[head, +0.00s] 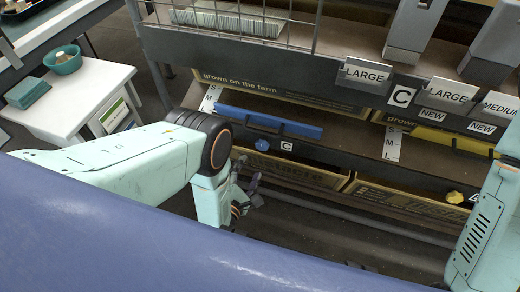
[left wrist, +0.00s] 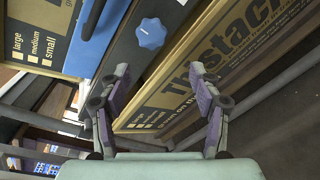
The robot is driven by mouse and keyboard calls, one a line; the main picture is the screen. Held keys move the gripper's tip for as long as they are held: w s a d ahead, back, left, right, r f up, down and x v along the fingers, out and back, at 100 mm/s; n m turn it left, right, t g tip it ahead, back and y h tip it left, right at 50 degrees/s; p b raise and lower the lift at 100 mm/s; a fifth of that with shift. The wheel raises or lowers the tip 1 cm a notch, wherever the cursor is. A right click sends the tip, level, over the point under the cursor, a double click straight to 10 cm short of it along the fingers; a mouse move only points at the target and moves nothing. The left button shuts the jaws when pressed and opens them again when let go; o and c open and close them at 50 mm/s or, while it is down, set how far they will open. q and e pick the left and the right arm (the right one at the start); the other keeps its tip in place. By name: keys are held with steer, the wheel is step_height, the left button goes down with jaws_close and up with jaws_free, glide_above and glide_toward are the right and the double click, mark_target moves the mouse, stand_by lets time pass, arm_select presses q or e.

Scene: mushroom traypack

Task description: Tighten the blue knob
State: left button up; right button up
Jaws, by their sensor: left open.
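The blue knob (head: 262,145) is on the dark front rail of the rack, just below a long blue bar and left of a "C" label. In the left wrist view the blue knob (left wrist: 152,33) is ridged and sits above and beyond the fingertips. My left gripper (head: 248,188) is below and slightly left of the knob in the head view, apart from it. In the left wrist view the left gripper (left wrist: 160,75) has its fingers spread with nothing between them. My right gripper is not seen; only part of my right arm shows at the right edge.
The blue bar (head: 268,122) runs above the knob. A yellow knob (head: 455,197) and yellow bar (head: 455,141) are further right. Cardboard boxes (head: 300,173) sit below the rail. A white side table (head: 60,105) with a green bowl (head: 64,60) stands left.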

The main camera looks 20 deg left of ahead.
mark_target(261, 148)
arm_select(q)
steer(key=w+n+b, duration=0.1)
steer(key=w, duration=0.1)
steer(key=w+t+b, duration=0.1)
steer(key=w, duration=0.1)
steer(key=w+d+n+b, duration=0.1)
steer(key=w, duration=0.2)
steer(key=shift+w+r+n, duration=0.1)
steer(key=shift+r+n, duration=0.2)
steer(key=shift+r, duration=0.1)
steer(key=shift+w, duration=0.5)
steer(key=shift+r, duration=0.1)
steer(key=c, duration=1.1)
steer(key=shift+c, duration=0.2)
